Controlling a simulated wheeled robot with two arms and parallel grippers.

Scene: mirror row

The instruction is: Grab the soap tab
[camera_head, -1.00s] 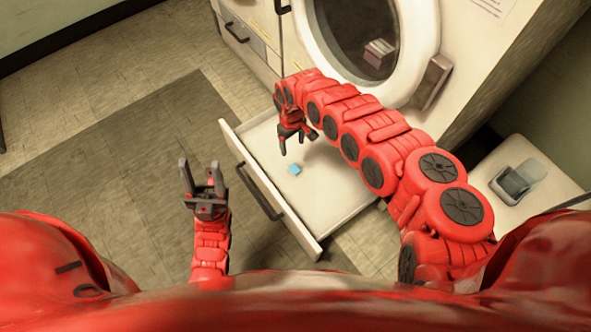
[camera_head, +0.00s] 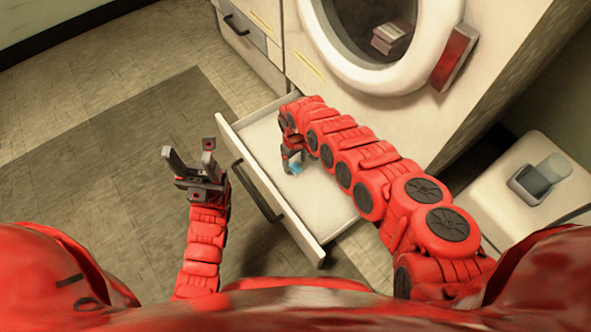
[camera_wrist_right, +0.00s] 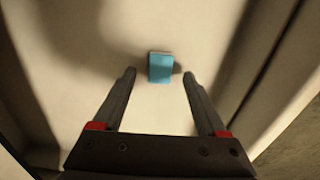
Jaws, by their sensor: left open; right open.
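The soap tab (camera_head: 296,168) is a small light-blue block lying in the open white drawer (camera_head: 318,212). In the right wrist view the soap tab (camera_wrist_right: 160,67) lies on the pale drawer floor, just beyond and between the fingertips. My right gripper (camera_head: 288,168) reaches down into the drawer beside the tab, partly hidden by its own arm. In the wrist view the right gripper (camera_wrist_right: 159,74) is open, with a finger on each side and nothing held. My left gripper (camera_head: 187,150) is open and empty over the floor, left of the drawer.
The white machine (camera_head: 400,110) with a round door stands behind the drawer, with a boxy object (camera_head: 390,38) showing in its window. A dark handle (camera_head: 257,191) is on the drawer front. A pale stand (camera_head: 510,185) with a clear container (camera_head: 540,178) is at the right.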

